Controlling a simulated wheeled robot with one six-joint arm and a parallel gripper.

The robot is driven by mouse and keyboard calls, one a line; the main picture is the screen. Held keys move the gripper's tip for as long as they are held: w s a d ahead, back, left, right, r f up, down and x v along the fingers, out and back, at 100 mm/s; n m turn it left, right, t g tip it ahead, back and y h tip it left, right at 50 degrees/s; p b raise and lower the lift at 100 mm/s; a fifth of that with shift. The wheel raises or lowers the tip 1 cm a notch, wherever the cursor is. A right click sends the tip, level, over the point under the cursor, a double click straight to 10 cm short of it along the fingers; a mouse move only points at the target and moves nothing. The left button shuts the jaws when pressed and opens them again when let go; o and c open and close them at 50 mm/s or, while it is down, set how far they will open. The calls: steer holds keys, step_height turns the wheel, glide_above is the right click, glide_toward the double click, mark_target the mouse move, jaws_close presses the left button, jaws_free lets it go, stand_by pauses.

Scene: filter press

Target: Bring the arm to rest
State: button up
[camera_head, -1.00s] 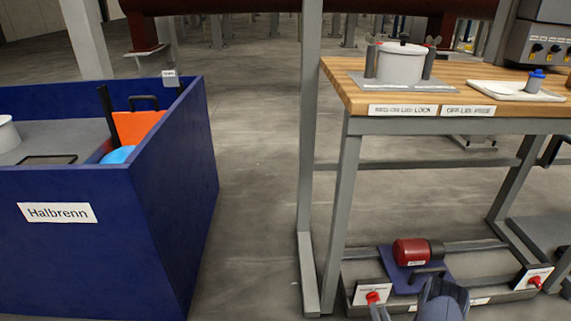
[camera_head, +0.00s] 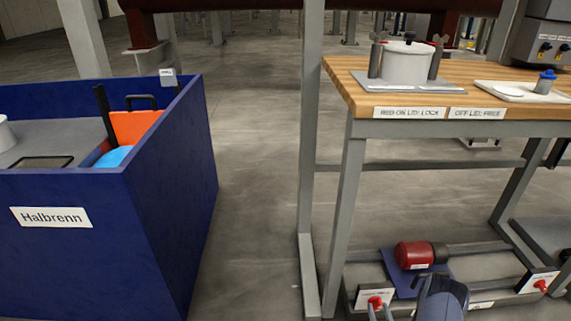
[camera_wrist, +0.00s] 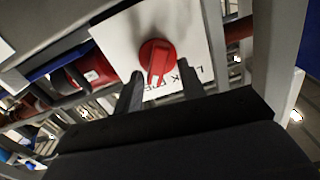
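My gripper (camera_wrist: 161,72) shows in the wrist view with its two dark fingers apart and nothing clamped between them. A red rotary knob (camera_wrist: 157,57) on a white labelled plate (camera_wrist: 122,33) is just beyond the fingertips, between them in the picture. I cannot tell whether the fingers touch it. In the head view, my arm (camera_head: 440,300) reaches in low at the bottom edge, close to the left red knob (camera_head: 375,302) under the bench. The fingertips are hard to make out there.
A wooden-topped bench (camera_head: 350,90) carries a lidded grey pot (camera_head: 406,65) and a white tray (camera_head: 497,91). A red cylinder (camera_head: 414,255) lies below, with another red knob (camera_head: 541,286) to the right. A blue bin (camera_head: 170,190) stands left. Clear floor separates bin and bench.

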steer(key=shift+a+n, duration=0.15)
steer(key=shift+n, duration=1.55)
steer(key=shift+a, duration=0.15)
